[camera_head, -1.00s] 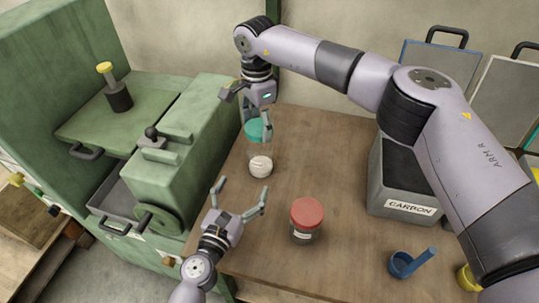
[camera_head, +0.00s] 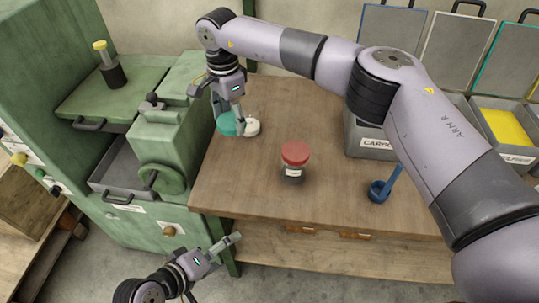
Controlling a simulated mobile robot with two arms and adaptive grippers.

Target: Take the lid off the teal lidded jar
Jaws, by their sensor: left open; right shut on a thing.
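The teal lid (camera_head: 226,125) is between the fingers of my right gripper (camera_head: 229,113), which is shut on it near the back left of the workbench. A pale round jar body (camera_head: 252,127) stands just to the right of the lid, with the lid beside it rather than over it. A finger partly covers the gap between them, so I cannot tell whether they touch. Whether the lid rests on the wood or hangs above it is also unclear. My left gripper (camera_head: 208,254) is open and empty, low in front of the bench's left front corner.
A red-lidded jar (camera_head: 295,155) stands mid-bench, with a blue scoop (camera_head: 379,191) to its right. Grey bins (camera_head: 367,139) line the back right, partly behind my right arm. The green machine (camera_head: 165,150) borders the bench's left side. The front left of the wooden bench (camera_head: 235,190) is clear.

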